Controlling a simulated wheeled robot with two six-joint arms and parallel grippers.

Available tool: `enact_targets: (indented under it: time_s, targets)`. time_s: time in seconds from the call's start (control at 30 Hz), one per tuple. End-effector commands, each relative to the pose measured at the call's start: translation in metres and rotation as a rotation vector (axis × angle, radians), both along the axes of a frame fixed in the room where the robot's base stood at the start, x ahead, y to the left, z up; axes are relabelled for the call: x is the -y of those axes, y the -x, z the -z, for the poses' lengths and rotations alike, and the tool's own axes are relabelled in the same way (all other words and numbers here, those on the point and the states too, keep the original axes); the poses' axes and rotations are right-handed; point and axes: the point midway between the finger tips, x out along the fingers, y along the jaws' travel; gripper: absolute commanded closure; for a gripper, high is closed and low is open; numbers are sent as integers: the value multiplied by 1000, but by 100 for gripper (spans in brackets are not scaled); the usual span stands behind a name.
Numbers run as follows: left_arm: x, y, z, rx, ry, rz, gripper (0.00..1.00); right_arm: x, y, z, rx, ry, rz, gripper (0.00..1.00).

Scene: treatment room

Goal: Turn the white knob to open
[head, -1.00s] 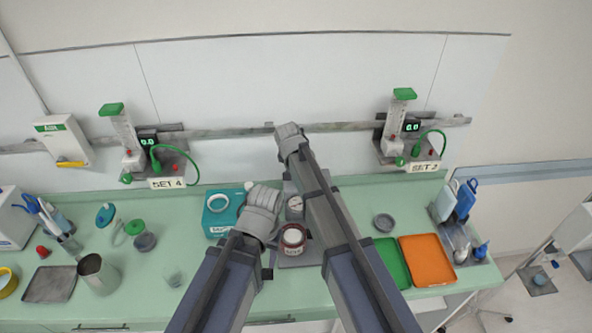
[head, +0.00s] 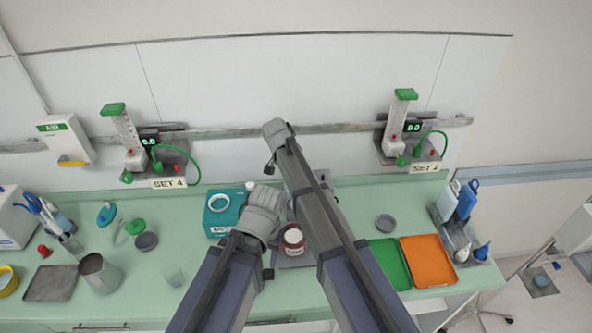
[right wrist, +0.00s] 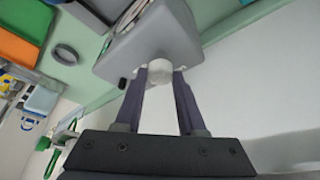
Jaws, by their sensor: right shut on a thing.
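In the right wrist view the white knob (right wrist: 160,69) sticks out from the face of a grey box-shaped device (right wrist: 150,42). My right gripper (right wrist: 160,76) has its two dark fingers on either side of the knob, shut on it. In the head view my right arm reaches over the middle of the counter and hides the knob and most of the device. My left arm's grey wrist (head: 262,212) is beside it over the counter; its fingertips cannot be made out.
A teal box (head: 217,224) and a dark red jar (head: 293,240) stand close to my arms. Green (head: 388,262) and orange (head: 427,262) trays lie at the right. Flowmeters at left (head: 125,130) and right (head: 398,125) hang on the wall rail.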

Motion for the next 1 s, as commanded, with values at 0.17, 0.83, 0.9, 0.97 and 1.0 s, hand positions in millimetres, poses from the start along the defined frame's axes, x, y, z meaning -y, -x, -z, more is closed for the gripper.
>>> enact_targets:
  time_s: [0.17, 0.83, 0.9, 0.97, 1.0]
  targets:
    - [0, 0, 0, 0, 0, 0, 50, 0, 1, 1, -3, -1, 3, 100]
    - [0, 0, 0, 0, 0, 0, 50, 0, 0, 0, 0, -1, 1, 31]
    - [0, 0, -2, 0, 0, 0, 50, 0, 1, -1, 0, -1, 1, 31]
    - [0, 0, -4, 0, 0, 0, 50, -1, 1, -4, 0, -1, 1, 31]
    - [0, 0, -6, 0, 0, -1, 50, -1, 2, -6, 0, -1, 1, 31]
